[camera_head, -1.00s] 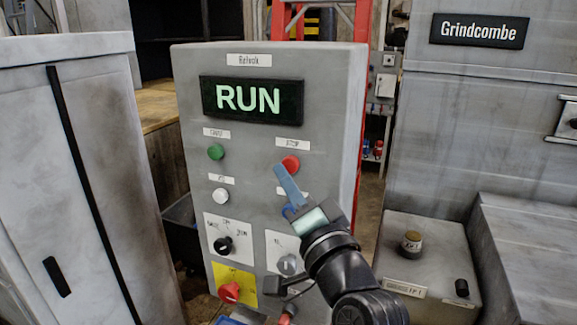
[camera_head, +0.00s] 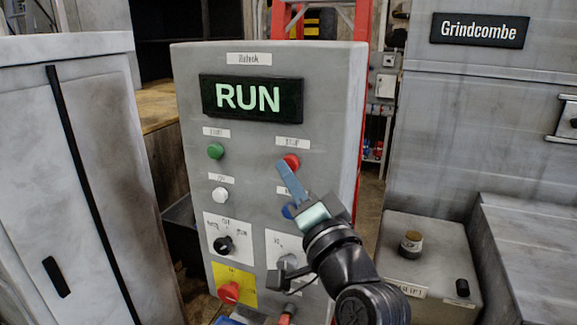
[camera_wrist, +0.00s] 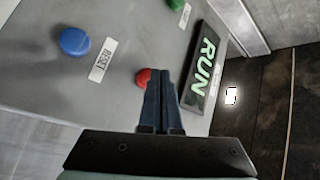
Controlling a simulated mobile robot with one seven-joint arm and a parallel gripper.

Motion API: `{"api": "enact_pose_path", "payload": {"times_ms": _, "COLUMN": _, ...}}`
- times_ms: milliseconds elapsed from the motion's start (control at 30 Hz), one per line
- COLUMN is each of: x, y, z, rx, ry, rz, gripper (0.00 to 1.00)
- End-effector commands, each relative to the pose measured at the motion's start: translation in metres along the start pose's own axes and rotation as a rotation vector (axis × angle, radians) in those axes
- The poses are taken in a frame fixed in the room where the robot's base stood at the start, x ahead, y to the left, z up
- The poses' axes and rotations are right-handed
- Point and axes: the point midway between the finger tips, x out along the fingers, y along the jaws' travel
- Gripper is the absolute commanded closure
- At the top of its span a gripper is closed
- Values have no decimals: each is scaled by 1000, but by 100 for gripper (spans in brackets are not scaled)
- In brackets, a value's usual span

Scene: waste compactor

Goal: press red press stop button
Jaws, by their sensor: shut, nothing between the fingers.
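The red stop button (camera_head: 291,160) sits on the right side of the grey control panel (camera_head: 330,130), under a small label. In the wrist view the red button (camera_wrist: 143,76) shows just beside my fingertips, partly hidden by them. My gripper (camera_head: 281,164) is shut and empty, its blue-grey fingers pointing up and left. Its tips overlap the lower left edge of the button in the head view. In the wrist view my gripper (camera_wrist: 162,73) has its fingers together. I cannot tell whether the tips touch the button.
The display (camera_head: 250,98) reads RUN in green. A green button (camera_head: 215,151), a white button (camera_head: 219,195) and a black knob (camera_head: 223,245) are at the left of the panel. A blue button (camera_wrist: 74,41) is near my gripper. A red knob (camera_head: 229,293) on yellow is below.

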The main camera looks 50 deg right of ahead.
Motion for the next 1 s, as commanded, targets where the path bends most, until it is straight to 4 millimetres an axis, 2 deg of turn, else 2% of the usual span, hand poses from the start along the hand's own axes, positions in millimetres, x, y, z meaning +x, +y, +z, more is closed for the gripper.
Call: {"api": "enact_pose_path", "payload": {"times_ms": 1000, "x": 7, "y": 5, "z": -5, "rx": -1, "ry": 0, "rz": 0, "gripper": 100}}
